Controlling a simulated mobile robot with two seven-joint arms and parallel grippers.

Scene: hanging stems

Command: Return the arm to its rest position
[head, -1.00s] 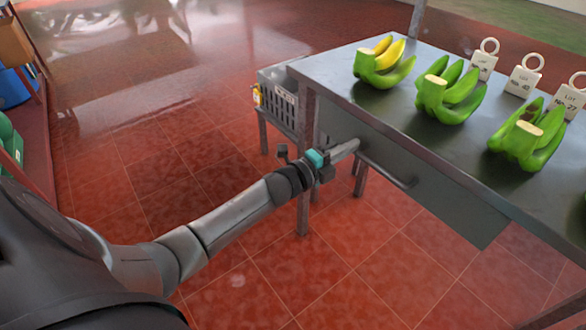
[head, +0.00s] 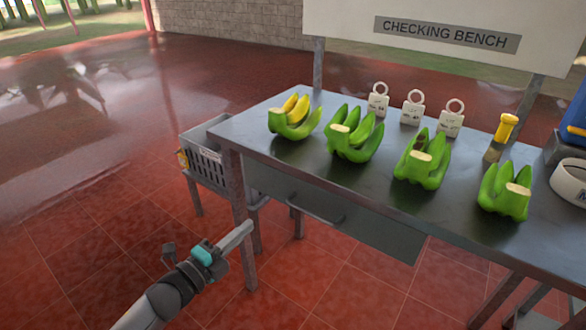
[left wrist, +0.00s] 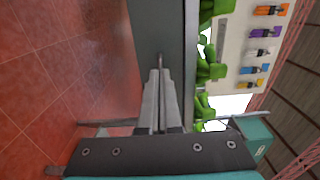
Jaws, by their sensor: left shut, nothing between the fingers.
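My left gripper (head: 240,232) is shut and empty, low in front of the bench's left end in the head view. It also shows in the left wrist view (left wrist: 161,72), its two fingers together, pointing towards the grey bench front. The checking bench (head: 262,155) carries several banana bunches: a part-yellow bunch (head: 294,118) at the left, then green bunches (head: 355,137), (head: 421,165) and (head: 505,192). My right gripper is in neither view.
A grey crate (head: 205,165) stands on a low stand left of the bench. A drawer handle (head: 318,212) projects from the bench front. White tags (head: 412,108) stand behind the bunches, with a yellow-handled tool (head: 506,128) farther right. Red tiled floor lies open at the left.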

